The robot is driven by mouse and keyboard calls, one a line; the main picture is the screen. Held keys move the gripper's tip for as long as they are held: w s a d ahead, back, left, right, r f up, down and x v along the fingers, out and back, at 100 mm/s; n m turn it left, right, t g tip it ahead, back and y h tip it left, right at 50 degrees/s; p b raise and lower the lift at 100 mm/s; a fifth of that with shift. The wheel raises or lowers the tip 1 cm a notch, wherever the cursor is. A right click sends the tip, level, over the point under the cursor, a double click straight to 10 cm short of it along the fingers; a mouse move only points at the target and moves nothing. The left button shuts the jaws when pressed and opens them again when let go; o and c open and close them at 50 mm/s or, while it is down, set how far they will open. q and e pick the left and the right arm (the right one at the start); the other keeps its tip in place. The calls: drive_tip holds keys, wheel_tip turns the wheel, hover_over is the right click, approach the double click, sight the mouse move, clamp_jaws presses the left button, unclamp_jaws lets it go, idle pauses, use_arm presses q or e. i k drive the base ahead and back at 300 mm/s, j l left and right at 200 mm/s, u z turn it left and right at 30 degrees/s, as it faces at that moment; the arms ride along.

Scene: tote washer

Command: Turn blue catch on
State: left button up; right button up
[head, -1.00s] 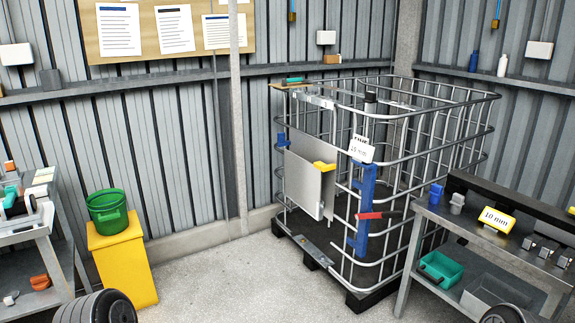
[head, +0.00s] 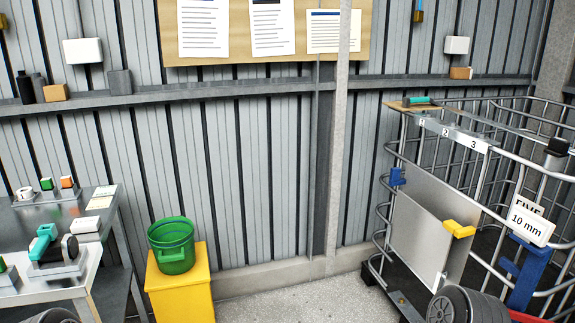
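A small blue piece (head: 397,177) sits at the upper left edge of the grey panel (head: 420,222) on the wire cage at the right. It looks like a catch, but its setting is too small to tell. A yellow piece (head: 460,229) sits on the panel's right edge. I cannot tell which blue part is the catch. Neither of my grippers is in view.
A green bucket (head: 171,246) stands on a yellow box (head: 181,292). A grey table (head: 48,214) at the left holds small devices with orange, green and teal parts. The wire cage (head: 478,264) fills the right side. Bare floor (head: 290,306) lies between box and cage.

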sight(394, 181)
drive_tip(key=i+j+z, duration=0.1)
drive_tip(key=i+z, duration=0.15)
drive_tip(key=i, duration=0.25)
drive_tip(key=i+j+z, duration=0.25)
drive_tip(key=i, duration=0.3)
drive_tip(key=i+j+z, duration=0.25)
drive_tip(key=i, duration=0.25)
drive_tip(key=i+j+z, duration=0.65)
drive_tip(key=i+j, duration=0.1)
drive_tip(key=i, duration=0.05)
